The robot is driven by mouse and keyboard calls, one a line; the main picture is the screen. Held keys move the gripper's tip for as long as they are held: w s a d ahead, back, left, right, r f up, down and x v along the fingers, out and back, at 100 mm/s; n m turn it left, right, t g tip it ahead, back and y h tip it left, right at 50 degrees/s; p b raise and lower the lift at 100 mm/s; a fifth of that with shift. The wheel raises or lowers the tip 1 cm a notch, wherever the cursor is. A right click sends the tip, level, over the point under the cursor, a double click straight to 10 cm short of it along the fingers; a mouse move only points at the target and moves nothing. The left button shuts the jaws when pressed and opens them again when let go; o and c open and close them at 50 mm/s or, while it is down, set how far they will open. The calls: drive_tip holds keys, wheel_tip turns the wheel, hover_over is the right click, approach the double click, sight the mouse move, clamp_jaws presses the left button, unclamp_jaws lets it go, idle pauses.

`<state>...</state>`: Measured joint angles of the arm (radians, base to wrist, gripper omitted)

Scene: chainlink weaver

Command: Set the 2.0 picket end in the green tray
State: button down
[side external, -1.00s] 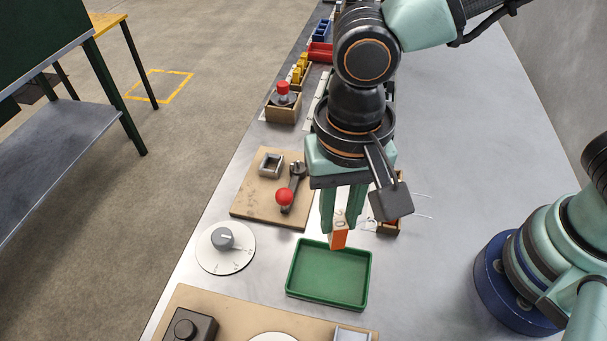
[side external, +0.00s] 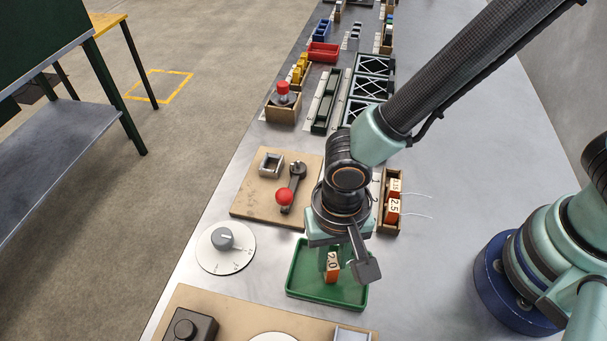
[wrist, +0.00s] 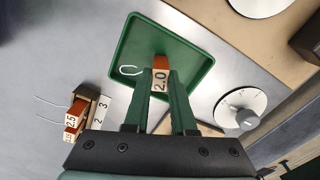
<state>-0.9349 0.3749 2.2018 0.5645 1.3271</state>
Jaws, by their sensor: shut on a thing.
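The 2.0 picket end (side external: 332,268) is an orange block with a white face marked 2.0. My gripper (side external: 331,262) is shut on it, with the block between the green fingertips. In the side view it is low inside the outline of the green tray (side external: 296,283). In the wrist view the block (wrist: 161,75) shows over the floor of the green tray (wrist: 130,50), and my gripper (wrist: 160,88) holds it upright at the tray's near part. A pale loop shows beside it. I cannot tell whether the block touches the tray floor.
A wooden rack (side external: 384,222) holds orange blocks, one marked 2.5 (side external: 393,208), right of my wrist. A white dial (side external: 223,248) stands left of the tray. A board with a red-knobbed lever (side external: 285,197) lies behind it, and another board (side external: 240,318) lies in front.

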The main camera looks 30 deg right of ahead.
sight(331, 261)
drive_tip(key=c, duration=0.7)
unclamp_jaws()
drive_tip(key=shift+f, duration=0.1)
drive_tip(key=shift+c, duration=0.2)
wheel_tip(331, 261, up, 11)
drive_tip(key=w+d+r+n+t+y, duration=0.1)
drive_tip(key=w+d+r, duration=0.25)
drive_tip(key=d, duration=0.25)
drive_tip(key=w+d+r+t, duration=0.1)
drive_tip(key=w+d+r, duration=0.2)
drive_tip(key=w+d, duration=0.15)
drive_tip(key=d+r+n+t+h, duration=0.1)
drive_tip(key=d+r+n+t, duration=0.2)
drive_tip(key=d, duration=1.3)
drive_tip(key=shift+w+d+r+t, duration=0.2)
drive_tip(key=shift+d+r+t, duration=0.1)
drive_tip(key=shift+d+r, duration=0.15)
drive_tip(key=shift+a, duration=0.1)
